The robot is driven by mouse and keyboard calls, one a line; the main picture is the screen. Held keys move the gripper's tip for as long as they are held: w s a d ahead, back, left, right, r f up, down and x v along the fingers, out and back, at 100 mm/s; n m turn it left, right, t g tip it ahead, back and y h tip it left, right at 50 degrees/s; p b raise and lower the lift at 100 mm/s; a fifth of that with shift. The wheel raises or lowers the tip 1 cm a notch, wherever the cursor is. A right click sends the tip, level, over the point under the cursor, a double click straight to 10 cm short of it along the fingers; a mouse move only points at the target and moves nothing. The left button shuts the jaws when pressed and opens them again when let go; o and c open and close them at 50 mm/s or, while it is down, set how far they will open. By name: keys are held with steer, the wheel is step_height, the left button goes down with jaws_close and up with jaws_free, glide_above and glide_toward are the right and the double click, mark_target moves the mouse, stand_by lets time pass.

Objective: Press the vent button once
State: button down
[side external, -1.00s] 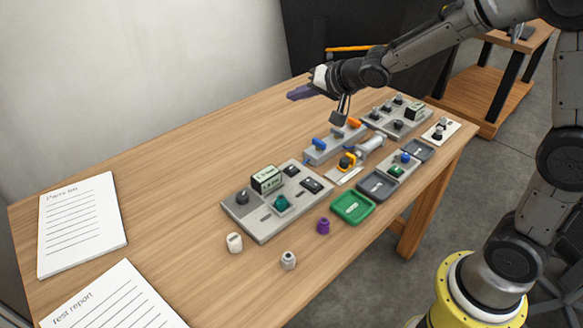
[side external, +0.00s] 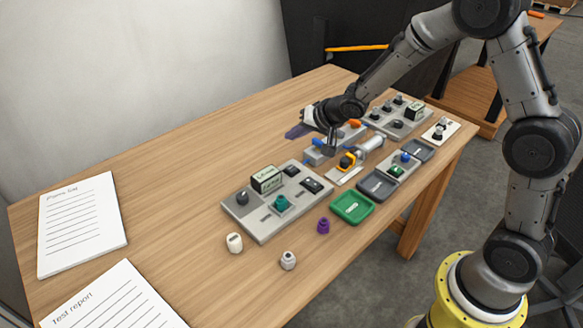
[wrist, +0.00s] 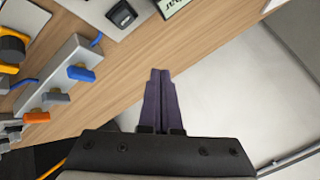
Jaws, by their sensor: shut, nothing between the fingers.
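No label reading vent is legible, so I cannot tell which control is the vent button. A teal button (side external: 281,202) sits on the grey front panel (side external: 262,229) beside a black knob (side external: 242,197). A green button (side external: 396,170) sits on a smaller panel, near a blue knob (side external: 405,157). My gripper (side external: 289,134) is shut and empty, above the table behind the panels, its dark purple fingers pointing left. In the wrist view, its fingers (wrist: 160,72) are together, apart from any control.
A grey block with a blue lever (side external: 319,142) and an orange lever stands beside my gripper; the blue lever also shows in the wrist view (wrist: 81,73). A display box (side external: 266,179) rises from the front panel.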

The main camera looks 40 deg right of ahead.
mark_target(294, 170)
steer(key=shift+f, duration=4.05)
steer(key=shift+f, duration=0.15)
steer(key=shift+f, duration=0.25)
steer(key=shift+f, duration=0.55)
steer(key=shift+r, duration=0.95)
steer(key=shift+r, duration=2.55)
